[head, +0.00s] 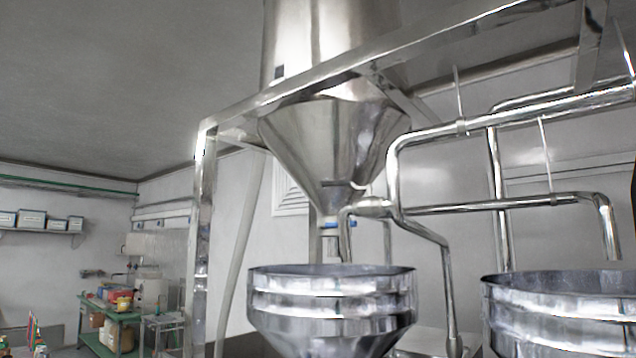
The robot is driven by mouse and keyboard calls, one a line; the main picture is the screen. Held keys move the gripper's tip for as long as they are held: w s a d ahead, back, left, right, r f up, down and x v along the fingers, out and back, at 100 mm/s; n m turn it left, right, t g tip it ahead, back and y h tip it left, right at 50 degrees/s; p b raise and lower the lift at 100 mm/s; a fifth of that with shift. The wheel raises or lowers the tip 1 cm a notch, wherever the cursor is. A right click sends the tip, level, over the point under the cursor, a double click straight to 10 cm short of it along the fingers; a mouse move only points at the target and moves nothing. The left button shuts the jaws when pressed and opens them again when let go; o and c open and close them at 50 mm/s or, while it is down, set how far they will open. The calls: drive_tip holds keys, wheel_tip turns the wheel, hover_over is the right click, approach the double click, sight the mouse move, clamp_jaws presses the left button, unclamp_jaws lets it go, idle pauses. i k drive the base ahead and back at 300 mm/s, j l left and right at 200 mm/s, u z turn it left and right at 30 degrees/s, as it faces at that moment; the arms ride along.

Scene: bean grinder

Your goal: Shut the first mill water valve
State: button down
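A small blue part (346,223), possibly a valve handle, shows by the pipes just below the tip of the large steel hopper cone (325,150). A thicker pipe fitting (374,207) sits beside it, where a short bent pipe turns down over the near steel funnel (332,295). I cannot tell for sure which of these is the first mill water valve, or whether it is open or shut. My gripper is not in view.
A steel frame (203,230) surrounds the hopper. Pipes (540,112) run across the right side, above a second steel funnel (565,305). A green bench (112,310) with boxes stands far left, below a shelf with boxes (32,219).

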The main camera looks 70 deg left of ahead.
sight(330, 183)
drive_tip(key=j+u, duration=0.15)
drive_tip(key=u, duration=0.3)
drive_tip(key=j+u, duration=0.1)
drive_tip(key=u, duration=0.4)
drive_tip(key=j+u, duration=0.1)
drive_tip(key=u, duration=0.35)
drive_tip(key=i+u, duration=0.15)
drive_tip(key=u, duration=0.35)
drive_tip(key=i+j+u, duration=0.1)
drive_tip(key=i+j, duration=0.7)
drive_tip(key=i, duration=0.05)
